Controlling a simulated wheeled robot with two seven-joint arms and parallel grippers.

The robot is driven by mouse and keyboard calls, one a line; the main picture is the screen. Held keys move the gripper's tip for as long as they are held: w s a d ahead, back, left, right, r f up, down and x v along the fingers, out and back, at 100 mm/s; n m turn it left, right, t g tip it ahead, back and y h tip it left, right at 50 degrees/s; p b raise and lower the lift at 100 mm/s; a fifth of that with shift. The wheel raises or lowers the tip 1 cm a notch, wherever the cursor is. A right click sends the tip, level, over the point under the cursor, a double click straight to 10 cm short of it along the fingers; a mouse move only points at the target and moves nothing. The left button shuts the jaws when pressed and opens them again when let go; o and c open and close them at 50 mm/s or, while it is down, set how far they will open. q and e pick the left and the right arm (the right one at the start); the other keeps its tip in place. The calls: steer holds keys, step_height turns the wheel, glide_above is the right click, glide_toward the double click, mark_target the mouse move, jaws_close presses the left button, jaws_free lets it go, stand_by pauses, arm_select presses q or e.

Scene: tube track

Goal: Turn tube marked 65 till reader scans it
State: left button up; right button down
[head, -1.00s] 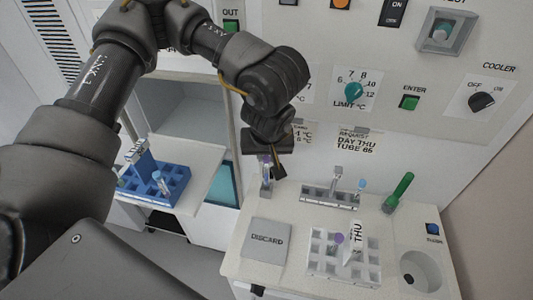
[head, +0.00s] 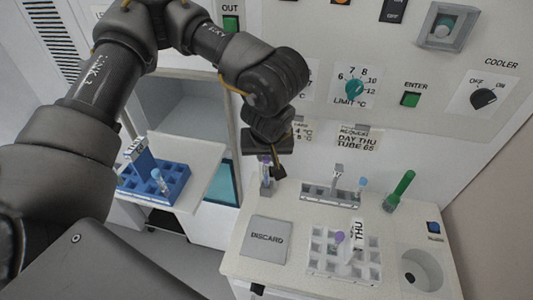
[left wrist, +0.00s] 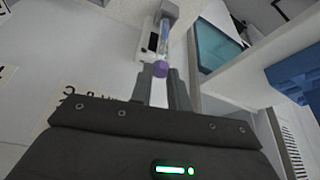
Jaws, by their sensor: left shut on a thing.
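My left gripper (head: 270,168) is low against the wall panel, above the back left of the white counter. In the left wrist view its fingers (left wrist: 164,88) are shut on a tube with a purple cap (left wrist: 160,70). The tube's clear body (left wrist: 164,40) runs away from the fingers, beside a grey and white device (left wrist: 152,35) with a small dark window, which looks like the reader. The head view shows the tube (head: 265,174) only in part beneath the gripper. Its number cannot be read. A wall note (head: 357,141) reads DAY THU, TUBE 65. My right gripper is not seen.
A white rack (head: 318,265) with a THU tag holds a purple-capped tube (head: 340,238). A grey rack (head: 312,193) stands behind it, near a green tube (head: 400,188).

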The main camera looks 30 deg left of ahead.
arm_select(q)
steer(key=shift+f, duration=0.4)
steer(key=shift+f+b, duration=0.2)
steer(key=shift+b, duration=0.2)
steer(key=shift+f+b, duration=0.35)
steer(key=shift+f, duration=0.1)
steer(key=o, duration=0.9)
steer(key=shift+s+d+r, duration=0.1)
steer(key=shift+d+r, duration=0.05)
steer(key=shift+r, duration=0.35)
steer(key=b+v, duration=0.1)
steer(key=v, duration=0.8)
steer(key=shift+s+r, duration=0.15)
steer(key=shift+r, duration=0.2)
